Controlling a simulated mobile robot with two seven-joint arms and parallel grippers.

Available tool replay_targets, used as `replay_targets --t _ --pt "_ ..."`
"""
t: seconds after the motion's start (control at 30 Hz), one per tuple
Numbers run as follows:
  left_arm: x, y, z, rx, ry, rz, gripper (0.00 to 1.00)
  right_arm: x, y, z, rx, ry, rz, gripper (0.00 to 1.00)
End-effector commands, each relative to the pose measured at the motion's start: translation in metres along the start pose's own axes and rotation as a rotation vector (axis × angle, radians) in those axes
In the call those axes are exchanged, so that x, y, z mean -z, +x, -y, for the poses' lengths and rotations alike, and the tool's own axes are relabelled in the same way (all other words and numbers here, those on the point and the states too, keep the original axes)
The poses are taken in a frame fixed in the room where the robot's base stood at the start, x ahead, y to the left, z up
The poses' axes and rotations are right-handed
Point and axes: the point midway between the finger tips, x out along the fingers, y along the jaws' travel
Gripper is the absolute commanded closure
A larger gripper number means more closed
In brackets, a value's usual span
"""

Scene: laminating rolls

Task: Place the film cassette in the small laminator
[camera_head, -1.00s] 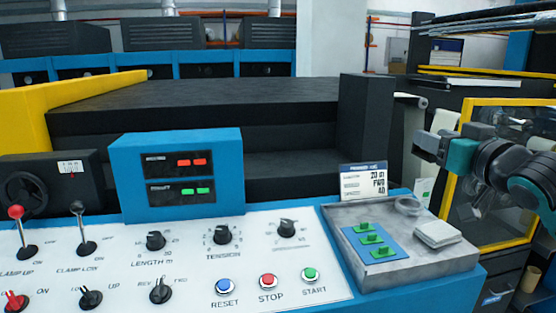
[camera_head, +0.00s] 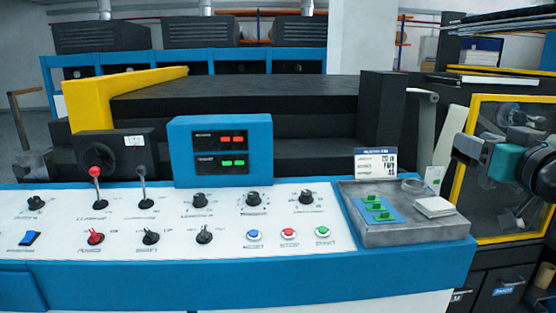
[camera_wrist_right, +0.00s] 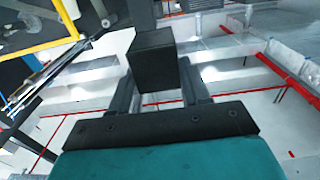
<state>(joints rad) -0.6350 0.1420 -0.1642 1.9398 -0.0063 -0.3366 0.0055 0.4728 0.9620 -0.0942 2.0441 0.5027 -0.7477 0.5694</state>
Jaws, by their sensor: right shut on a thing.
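My right gripper (camera_head: 467,148) is at the right of the head view, in front of a yellow-framed panel and above the right end of the console. In the right wrist view its two dark fingers (camera_wrist_right: 153,98) are shut on a black block (camera_wrist_right: 153,58), which looks like the film cassette. The head view does not show the block clearly. The yellow-framed panel (camera_head: 484,235) has rollers and parts behind it; I cannot tell whether this is the small laminator. My left gripper is not in view.
A blue and white control console (camera_head: 120,262) with knobs, levers and buttons spans the front. A grey tray (camera_head: 405,235) with a blue card sits at its right end. A large black machine bed (camera_head: 250,95) lies behind. The wrist view shows pale floor with red lines.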

Motion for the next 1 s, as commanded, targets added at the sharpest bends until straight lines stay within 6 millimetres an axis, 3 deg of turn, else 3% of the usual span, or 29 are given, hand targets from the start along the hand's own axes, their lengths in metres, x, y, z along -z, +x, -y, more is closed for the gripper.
replay_targets --t 0.03,0.33,0.6,0.8,1.0 --pt "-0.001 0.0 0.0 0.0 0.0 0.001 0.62 -0.02 0.002 0.01 0.013 0.009 0.009 0.92" --pt "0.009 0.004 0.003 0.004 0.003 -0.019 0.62 -0.109 -0.006 0.063 0.043 0.022 0.0 0.92" --pt "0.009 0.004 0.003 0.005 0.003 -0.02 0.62 -0.195 -0.052 0.122 0.021 0.042 -0.013 0.92" --pt "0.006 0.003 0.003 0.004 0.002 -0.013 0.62 -0.232 -0.093 0.152 -0.028 0.032 -0.009 0.92" --pt "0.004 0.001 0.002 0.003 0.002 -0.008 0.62 -0.246 -0.117 0.165 -0.066 0.011 -0.001 0.92"
